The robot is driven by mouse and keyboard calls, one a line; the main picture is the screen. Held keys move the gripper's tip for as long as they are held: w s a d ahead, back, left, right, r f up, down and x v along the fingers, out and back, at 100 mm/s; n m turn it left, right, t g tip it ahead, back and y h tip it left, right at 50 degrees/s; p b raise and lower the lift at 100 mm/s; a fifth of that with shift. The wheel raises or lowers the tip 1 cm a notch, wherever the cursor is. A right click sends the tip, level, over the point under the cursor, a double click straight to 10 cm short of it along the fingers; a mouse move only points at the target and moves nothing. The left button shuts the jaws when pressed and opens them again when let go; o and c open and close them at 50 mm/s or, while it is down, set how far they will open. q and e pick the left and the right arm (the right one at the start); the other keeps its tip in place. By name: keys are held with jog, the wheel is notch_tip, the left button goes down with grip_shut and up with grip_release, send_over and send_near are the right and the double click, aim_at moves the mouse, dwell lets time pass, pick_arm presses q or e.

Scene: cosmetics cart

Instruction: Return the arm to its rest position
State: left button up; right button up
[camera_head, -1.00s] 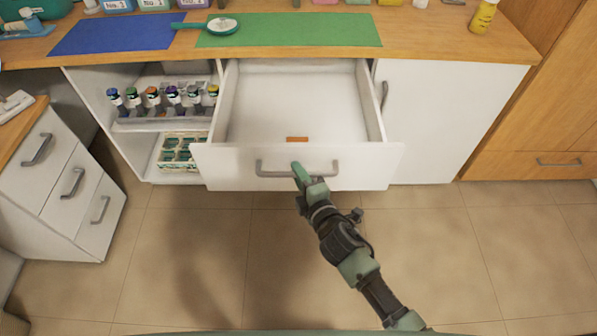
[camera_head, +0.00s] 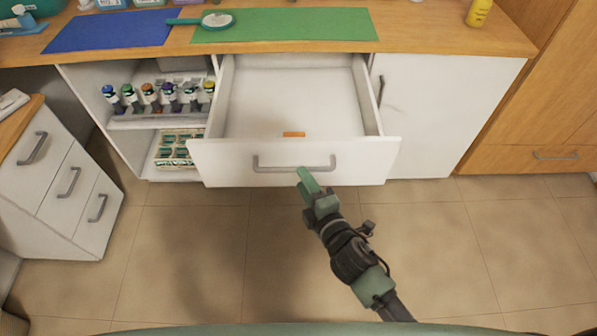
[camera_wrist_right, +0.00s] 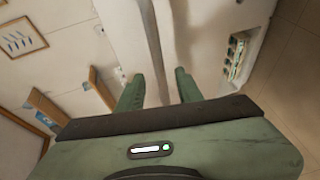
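My right gripper (camera_head: 306,178) is just in front of the handle (camera_head: 294,164) of the open white drawer (camera_head: 290,175). My left gripper is in neither view.
A wooden counter (camera_head: 420,35) carries a blue mat (camera_head: 110,30), a green mat (camera_head: 300,25) and a hand mirror (camera_head: 216,20). Open shelves with several bottles (camera_head: 150,97) stand left of the drawer. A white drawer unit (camera_head: 60,190) stands further left. The floor in front is clear.

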jog(key=shift+v, duration=1.1)
jog(key=s+d+f+m+g+h, duration=0.1)
jog(key=s+d+f+m+g, duration=0.2)
jog(key=f, duration=0.7)
jog(key=s+d+f+m+g+h, duration=0.1)
jog(key=s+d+f+m+h, duration=0.2)
jog(key=f, duration=0.6)
jog(key=s+d+f+m+g, duration=0.25)
jog(key=s+d+f, duration=0.25)
jog(key=f, duration=0.5)
jog(key=s+d+f+m+g, duration=0.2)
jog(key=s+f, duration=0.3)
jog(key=s, duration=0.4)
jog(key=s+d+f+m+g+h, duration=0.1)
jog(key=s+d+f+m, duration=0.3)
jog(key=s, duration=0.6)
jog(key=s+d+f+m+g+h, duration=0.1)
jog(key=s+d+f+m+g, duration=0.2)
jog(key=s+f, duration=0.4)
jog(key=s+m+g, duration=0.1)
jog(key=s, duration=0.2)
jog(key=shift+d+f+m, duration=0.2)
jog(key=shift+f+m, duration=0.15)
